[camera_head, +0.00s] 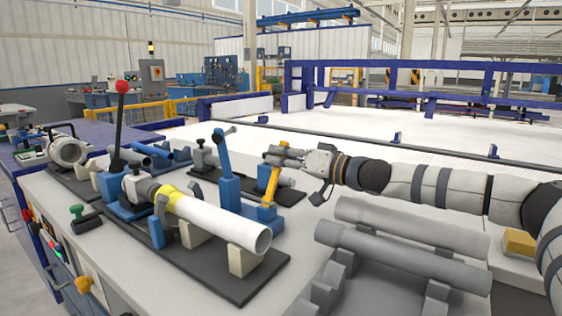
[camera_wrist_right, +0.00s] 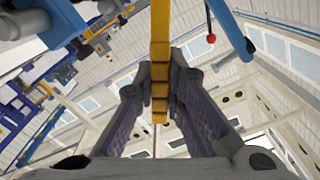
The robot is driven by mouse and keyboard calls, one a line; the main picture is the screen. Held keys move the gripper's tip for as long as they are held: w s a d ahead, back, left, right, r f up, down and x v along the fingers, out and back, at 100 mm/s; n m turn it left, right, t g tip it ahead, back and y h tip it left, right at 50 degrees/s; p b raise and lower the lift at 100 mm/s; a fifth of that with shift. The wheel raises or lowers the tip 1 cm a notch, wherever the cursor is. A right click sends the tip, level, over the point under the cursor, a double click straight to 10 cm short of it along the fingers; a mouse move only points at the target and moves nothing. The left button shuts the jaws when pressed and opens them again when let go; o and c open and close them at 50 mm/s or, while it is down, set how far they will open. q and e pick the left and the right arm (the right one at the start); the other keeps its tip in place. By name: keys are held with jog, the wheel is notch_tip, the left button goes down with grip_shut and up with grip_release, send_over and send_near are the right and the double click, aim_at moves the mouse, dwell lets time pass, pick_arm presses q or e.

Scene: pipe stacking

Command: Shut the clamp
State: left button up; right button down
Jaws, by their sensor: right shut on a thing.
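A blue clamp stand (camera_head: 238,197) with a tall blue lever (camera_head: 222,152) stands at the middle of the bench. A yellow handle (camera_head: 270,186) rises upright at its right side. My right gripper (camera_head: 284,156) comes in from the right and is shut on the upper part of this yellow handle. The wrist view shows the yellow bar (camera_wrist_right: 160,40) between the two fingers (camera_wrist_right: 159,112). A white pipe (camera_head: 222,221) with a yellow band lies in front of the stand on beige supports. My left gripper is not in view.
A red-knobbed lever (camera_head: 122,88) stands upright left of the pipe. Grey pipes (camera_head: 405,258) lie on a rack at front right, below my right arm. A yellow block (camera_head: 519,243) sits at far right. Behind the bench is a wide white surface (camera_head: 400,130) with blue rails.

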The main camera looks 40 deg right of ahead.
aim_at(269, 188)
jog(key=shift+s+a+r+n+b, duration=0.15)
jog(key=shift+a+n+b, duration=0.25)
jog(key=shift+a+n, duration=0.25)
jog(key=shift+s+a+r+n, duration=0.2)
jog(key=shift+a+r+n, duration=0.1)
jog(key=shift+a+n, duration=0.4)
jog(key=shift+s+a+r+n+b, duration=0.15)
jog(key=shift+a+n, duration=0.25)
jog(key=shift+n, duration=0.15)
jog(key=shift+s+a+r+n+b, duration=0.1)
jog(key=shift+a+n+b, duration=0.05)
jog(key=shift+a+n, duration=0.3)
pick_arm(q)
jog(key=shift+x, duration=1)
pick_arm(e)
jog(key=shift+s+a+n, duration=0.15)
jog(key=shift+a+n, duration=0.35)
jog(key=shift+n, duration=0.15)
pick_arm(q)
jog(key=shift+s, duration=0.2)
pick_arm(e)
jog(key=c, duration=1.6)
grip_release()
jog(key=shift+c, duration=0.2)
jog(key=shift+d, duration=0.1)
